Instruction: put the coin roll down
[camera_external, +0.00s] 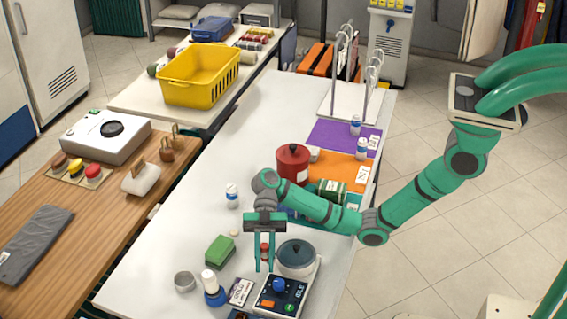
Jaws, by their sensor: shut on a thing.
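My gripper (264,266) points down over the near part of the white table (185,237). Its two fingers are shut on a small reddish-brown roll (265,251), which I take to be the coin roll. The fingers hide part of it. I cannot tell whether the roll touches anything below.
A green block (220,251), a white-capped blue bottle (214,287), a grey tin (185,281) and a printed card (240,291) lie near the gripper. A red canister (293,163) stands farther back. The table's middle left is mostly clear.

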